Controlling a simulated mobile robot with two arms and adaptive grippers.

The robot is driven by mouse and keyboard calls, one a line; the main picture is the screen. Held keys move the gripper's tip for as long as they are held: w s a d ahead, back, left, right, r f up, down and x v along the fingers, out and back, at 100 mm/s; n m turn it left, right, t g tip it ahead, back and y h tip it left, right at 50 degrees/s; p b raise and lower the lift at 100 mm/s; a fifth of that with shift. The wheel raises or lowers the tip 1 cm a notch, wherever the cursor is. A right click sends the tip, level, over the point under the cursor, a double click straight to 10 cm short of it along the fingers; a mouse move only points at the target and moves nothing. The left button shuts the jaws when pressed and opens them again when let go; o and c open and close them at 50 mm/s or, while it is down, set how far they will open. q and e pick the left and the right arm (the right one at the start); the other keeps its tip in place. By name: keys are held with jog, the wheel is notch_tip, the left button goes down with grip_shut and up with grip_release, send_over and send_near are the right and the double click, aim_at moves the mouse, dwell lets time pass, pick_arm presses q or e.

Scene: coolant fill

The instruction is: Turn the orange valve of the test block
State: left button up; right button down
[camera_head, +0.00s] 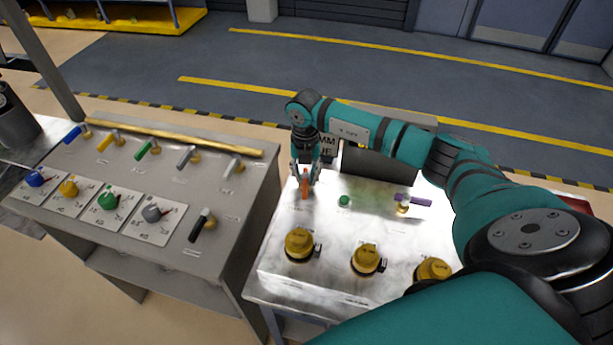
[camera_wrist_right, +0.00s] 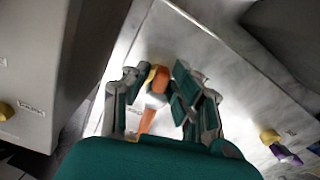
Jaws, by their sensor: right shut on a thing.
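The orange valve (camera_head: 305,188) is on the top of the silver test block (camera_head: 330,226), near its back left corner. My right gripper (camera_head: 305,172) reaches down on it from above and is shut on its handle. In the right wrist view the orange handle (camera_wrist_right: 148,119) lies between the two fingers of the gripper (camera_wrist_right: 157,88), slanting in the picture. The fingers partly hide the valve's body. My left gripper is in neither view.
A grey panel (camera_head: 215,178) with several coloured levers and dials stands to the left, across a narrow gap. My right arm covers the block's right side.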

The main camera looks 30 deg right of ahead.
jog(key=n+b, duration=0.2)
jog(key=n, duration=0.1)
jog(key=n+b, duration=0.1)
jog(key=shift+w+a+f+n+b, duration=0.1)
jog(key=shift+w+a+n+b, duration=0.1)
jog(key=shift+a+n+b, duration=0.15)
jog(key=n+b, duration=0.3)
jog(key=shift+a+n, duration=0.15)
jog(key=shift+n, duration=0.2)
jog(key=n+b, duration=0.1)
jog(key=n, duration=0.1)
jog(key=n+b, duration=0.1)
jog(key=n, duration=0.1)
jog(key=shift+a+b, duration=0.3)
jog(key=shift+b, duration=0.1)
jog(key=shift+s+a+n+b, duration=0.15)
jog(key=shift+n+b, duration=0.6)
jog(key=shift+n, duration=0.65)
jog(key=c, duration=1.1)
grip_release()
jog(key=shift+s, duration=0.1)
jog(key=shift+c, duration=0.2)
jog(key=shift+r, duration=0.25)
